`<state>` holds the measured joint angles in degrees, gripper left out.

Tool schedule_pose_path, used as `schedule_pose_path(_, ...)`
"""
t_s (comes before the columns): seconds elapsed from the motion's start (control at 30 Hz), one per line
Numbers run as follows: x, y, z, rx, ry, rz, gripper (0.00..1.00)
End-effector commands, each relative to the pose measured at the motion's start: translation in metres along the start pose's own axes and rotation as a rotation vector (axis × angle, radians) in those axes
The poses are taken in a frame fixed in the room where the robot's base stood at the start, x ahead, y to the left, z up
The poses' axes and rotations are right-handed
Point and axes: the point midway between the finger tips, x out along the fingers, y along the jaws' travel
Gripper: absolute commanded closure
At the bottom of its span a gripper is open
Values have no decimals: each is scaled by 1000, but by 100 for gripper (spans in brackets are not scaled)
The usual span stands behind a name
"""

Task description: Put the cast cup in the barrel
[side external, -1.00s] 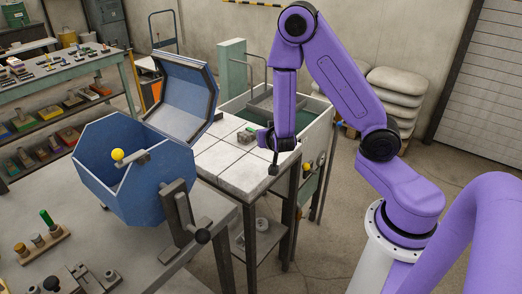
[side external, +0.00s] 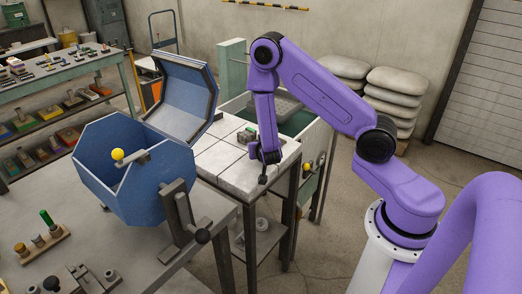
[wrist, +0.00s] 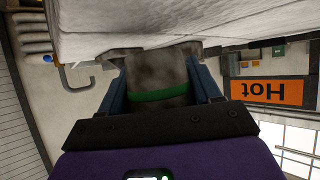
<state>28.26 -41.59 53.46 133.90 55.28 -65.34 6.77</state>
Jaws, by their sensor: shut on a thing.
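The barrel (side external: 150,195) is a blue octagonal box on the grey bench at the left in the side view. My gripper (side external: 266,160) is over the near right part of the pale slab table, right of the barrel. In the wrist view my gripper (wrist: 160,68) is shut on a dark grey piece with a green band, seemingly the cast cup (wrist: 158,72), with a blue finger on each side. In the side view the cup is too small to make out clearly.
The pale slab table (side external: 215,160) stands between the barrel and my arm, with a small grey-green object (side external: 246,135) on it. A peg rack (side external: 42,243) stands on the grey bench (side external: 150,262). A sink-like trough (side external: 310,130) lies behind my arm.

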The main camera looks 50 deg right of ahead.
Motion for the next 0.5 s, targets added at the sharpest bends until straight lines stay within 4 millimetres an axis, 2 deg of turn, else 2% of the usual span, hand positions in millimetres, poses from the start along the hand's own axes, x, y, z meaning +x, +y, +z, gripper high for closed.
schedule_pose_path(0.13, 6, 0, 11, 0, 0, 0, 69)
schedule_pose_path(0.5, 7, 0, 13, 2, 1, -1, 69)
